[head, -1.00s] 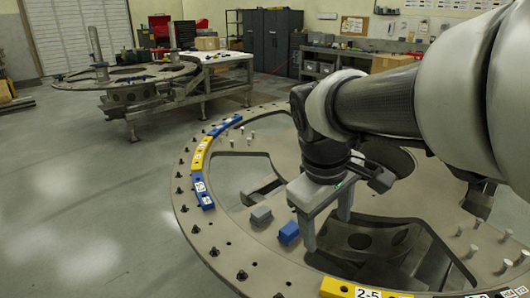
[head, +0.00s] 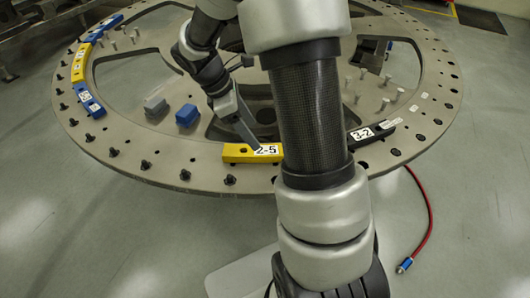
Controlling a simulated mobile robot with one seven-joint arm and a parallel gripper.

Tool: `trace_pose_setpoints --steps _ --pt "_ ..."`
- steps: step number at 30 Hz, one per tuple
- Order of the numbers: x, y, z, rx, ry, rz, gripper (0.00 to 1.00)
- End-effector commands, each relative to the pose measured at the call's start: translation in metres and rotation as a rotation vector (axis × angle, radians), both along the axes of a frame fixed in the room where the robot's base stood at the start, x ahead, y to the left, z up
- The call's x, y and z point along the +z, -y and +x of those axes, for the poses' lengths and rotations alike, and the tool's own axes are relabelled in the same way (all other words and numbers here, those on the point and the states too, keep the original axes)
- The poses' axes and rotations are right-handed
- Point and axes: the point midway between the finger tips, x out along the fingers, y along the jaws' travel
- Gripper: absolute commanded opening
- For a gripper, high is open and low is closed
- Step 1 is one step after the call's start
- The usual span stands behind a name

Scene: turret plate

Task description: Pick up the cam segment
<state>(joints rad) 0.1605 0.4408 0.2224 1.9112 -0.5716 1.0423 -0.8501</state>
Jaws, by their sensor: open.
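Several cam segments lie along the rim of the turret plate (head: 200,178). A yellow segment marked 2-5 (head: 236,153) is at the near rim, its right end partly hidden behind my arm. A yellow segment (head: 79,64) lies at the left rim between two blue ones, one nearer (head: 90,101) and one farther (head: 104,27). My gripper (head: 247,137) is open and empty, pointing down just behind and above the yellow 2-5 segment. It is seen nearly edge-on; contact cannot be told.
A grey block (head: 155,105) and a small blue block (head: 187,115) sit on the plate left of my gripper. Upright pegs and dark bolts stand on the plate. Large openings cut through it. A red hose (head: 424,210) lies on the floor at right.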

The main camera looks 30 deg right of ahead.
Motion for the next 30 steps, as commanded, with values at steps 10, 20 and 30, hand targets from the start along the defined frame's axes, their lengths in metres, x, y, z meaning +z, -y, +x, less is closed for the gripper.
trace_pose_setpoints --steps 10,20,30 --pt "-0.032 0.014 -0.005 -0.001 0.001 0.002 0.64" --pt "-0.070 0.032 -0.010 -0.002 -0.002 0.001 0.64" --pt "-0.077 0.035 -0.010 -0.002 0.001 0.002 0.57"
